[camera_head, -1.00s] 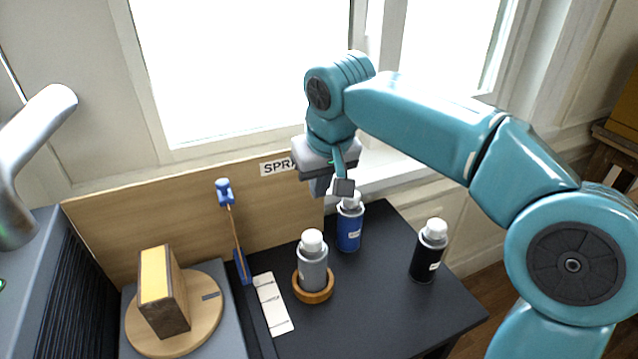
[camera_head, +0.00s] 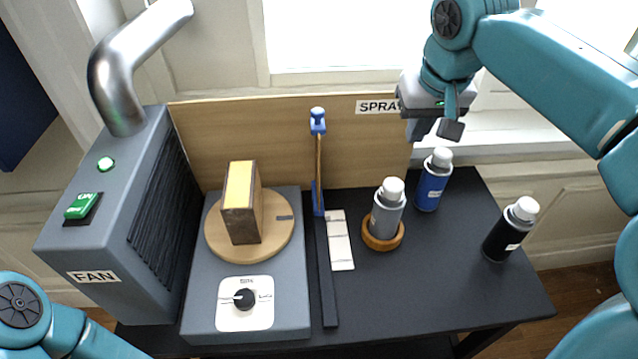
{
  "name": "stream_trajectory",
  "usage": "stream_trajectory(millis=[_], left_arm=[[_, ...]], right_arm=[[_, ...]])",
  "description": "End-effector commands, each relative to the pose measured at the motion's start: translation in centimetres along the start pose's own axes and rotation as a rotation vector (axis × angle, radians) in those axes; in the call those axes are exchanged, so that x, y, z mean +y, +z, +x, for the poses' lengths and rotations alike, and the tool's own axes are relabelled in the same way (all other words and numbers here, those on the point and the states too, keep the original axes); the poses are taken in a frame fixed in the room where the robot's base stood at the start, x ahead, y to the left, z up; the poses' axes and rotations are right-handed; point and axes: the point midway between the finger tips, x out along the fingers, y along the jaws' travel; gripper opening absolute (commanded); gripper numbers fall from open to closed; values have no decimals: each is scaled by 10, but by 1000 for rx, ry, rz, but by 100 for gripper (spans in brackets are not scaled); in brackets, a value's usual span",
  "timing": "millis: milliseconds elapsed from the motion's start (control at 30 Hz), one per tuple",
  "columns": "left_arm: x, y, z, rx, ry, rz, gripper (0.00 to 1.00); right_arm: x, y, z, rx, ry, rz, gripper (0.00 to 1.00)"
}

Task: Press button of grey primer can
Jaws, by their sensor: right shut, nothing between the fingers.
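The grey primer can (camera_head: 386,216) stands upright in a wooden ring (camera_head: 382,243) on the black table, with a white top (camera_head: 393,187). My right gripper (camera_head: 436,129) is shut and empty. In the picture it is above and right of the grey can, just above the white top of the blue can (camera_head: 433,186); I cannot tell the exact gap. It does not touch the grey can. My left gripper is out of view; only part of my left arm shows at the lower left.
A black can (camera_head: 504,238) stands at the right. Left of the grey can are a white strip (camera_head: 340,240), a blue-topped rod (camera_head: 318,150), a turntable (camera_head: 217,245) bearing a block (camera_head: 241,210), and a fan unit (camera_head: 125,240). A wooden backboard (camera_head: 250,130) rises behind.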

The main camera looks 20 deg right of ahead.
Motion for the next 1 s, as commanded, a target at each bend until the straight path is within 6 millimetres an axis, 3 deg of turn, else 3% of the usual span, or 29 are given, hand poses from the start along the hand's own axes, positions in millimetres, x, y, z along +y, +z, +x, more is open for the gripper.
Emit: stream_trajectory(millis=[367,1000], left_arm=[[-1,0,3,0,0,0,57],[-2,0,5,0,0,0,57]], right_arm=[[-2,2,4,-8,1,-1,0],[-1,9,121,-9,1,-1,0]])
